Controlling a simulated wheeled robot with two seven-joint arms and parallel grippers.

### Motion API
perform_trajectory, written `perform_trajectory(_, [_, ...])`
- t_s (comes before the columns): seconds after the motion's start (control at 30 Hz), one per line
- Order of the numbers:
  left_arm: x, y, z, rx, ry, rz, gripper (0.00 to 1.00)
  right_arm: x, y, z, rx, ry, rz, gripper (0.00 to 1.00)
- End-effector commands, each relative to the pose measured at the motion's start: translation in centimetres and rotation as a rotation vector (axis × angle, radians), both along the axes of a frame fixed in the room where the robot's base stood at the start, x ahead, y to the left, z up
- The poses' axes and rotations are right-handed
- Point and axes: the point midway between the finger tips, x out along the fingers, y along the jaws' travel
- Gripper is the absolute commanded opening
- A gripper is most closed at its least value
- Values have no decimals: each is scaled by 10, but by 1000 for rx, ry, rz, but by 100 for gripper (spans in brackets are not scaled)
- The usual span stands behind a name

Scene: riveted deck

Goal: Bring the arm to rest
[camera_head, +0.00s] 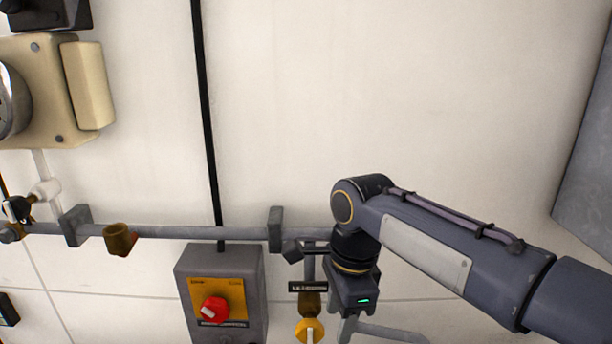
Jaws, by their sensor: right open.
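My right arm (430,250) comes in from the right edge and bends down at its wrist. My right gripper (352,295) is at the lower middle, in front of the wall, just right of a yellow valve knob (309,330) with a dark label plate. The gripper is open; its fingertips are hard to make out, and I see nothing held in it. I cannot tell whether it touches the pipework behind it. My left gripper is not in view.
A grey pipe (180,232) runs along the pale wall behind the gripper. A grey box (252,272) with a red knob (215,309) is left of the valve. A beige unit (45,90) is upper left, a grey panel (590,170) right.

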Motion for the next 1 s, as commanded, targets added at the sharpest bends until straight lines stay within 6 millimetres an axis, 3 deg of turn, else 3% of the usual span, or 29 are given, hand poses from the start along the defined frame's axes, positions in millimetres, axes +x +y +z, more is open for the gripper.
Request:
perform_trajectory(0.03, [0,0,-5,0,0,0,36,-8,-28,-6,54,-20,67,45])
perform_trajectory(0.2, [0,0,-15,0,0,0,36,-53,-99,-32,189,-200,408,45])
perform_trajectory(0.37, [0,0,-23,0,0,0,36,-106,-137,-66,172,-435,716,45])
perform_trajectory(0.5, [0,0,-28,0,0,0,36,-143,-150,-98,60,-595,935,45])
perform_trajectory(0.6, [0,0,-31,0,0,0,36,-160,-152,-116,-22,-657,1043,45])
perform_trajectory(0.73, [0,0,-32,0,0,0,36,-169,-153,-128,-88,-690,1123,45])
perform_trajectory(1.0, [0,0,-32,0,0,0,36,-170,-153,-130,-98,-694,1134,45])
